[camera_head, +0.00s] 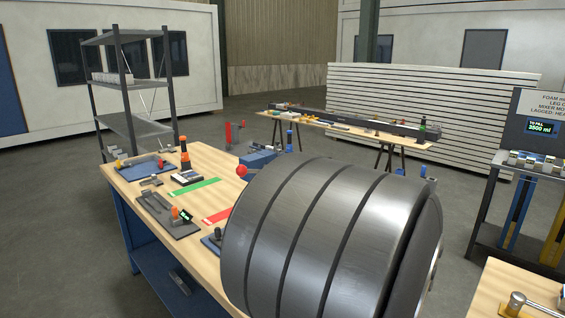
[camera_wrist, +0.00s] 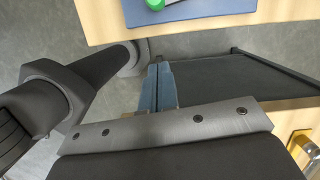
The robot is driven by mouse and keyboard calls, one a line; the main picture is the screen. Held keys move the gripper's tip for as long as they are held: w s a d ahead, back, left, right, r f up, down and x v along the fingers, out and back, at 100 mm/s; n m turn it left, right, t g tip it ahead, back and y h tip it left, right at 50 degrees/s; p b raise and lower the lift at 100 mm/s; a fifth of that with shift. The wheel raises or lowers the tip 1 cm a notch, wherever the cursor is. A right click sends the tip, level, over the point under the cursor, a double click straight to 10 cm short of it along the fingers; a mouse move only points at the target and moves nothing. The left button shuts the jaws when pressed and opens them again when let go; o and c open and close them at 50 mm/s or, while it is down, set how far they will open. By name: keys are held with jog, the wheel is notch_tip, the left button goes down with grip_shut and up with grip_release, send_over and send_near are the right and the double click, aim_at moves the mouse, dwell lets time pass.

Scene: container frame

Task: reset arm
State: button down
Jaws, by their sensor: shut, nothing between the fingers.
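My gripper (camera_wrist: 160,72) shows in the wrist view, its two blue-grey fingers side by side and touching. It is shut and nothing shows between the fingers. The fingers point toward the wooden bench (camera_wrist: 103,25) at the top of the picture and appear apart from any object. In the head view my gripper cannot be made out. The wooden bench top (camera_head: 213,160) is there at the left and middle, with its right front part hidden.
The bench holds a blue mat (camera_head: 143,169), an orange-and-black post (camera_head: 185,155), a green strip (camera_head: 195,188), a red strip (camera_head: 216,215) and a grey tray (camera_head: 165,216). A dark panel (camera_wrist: 230,80) lies right of my fingers. A shelf rack (camera_head: 140,128) stands behind the bench.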

jog(key=w+a+f, duration=0.2)
jog(key=f, duration=0.1)
jog(key=w+a+f, duration=0.1)
jog(key=f, duration=0.1)
jog(key=shift+f, duration=0.25)
jog(key=shift+w+a, duration=0.35)
jog(key=shift+a, duration=0.1)
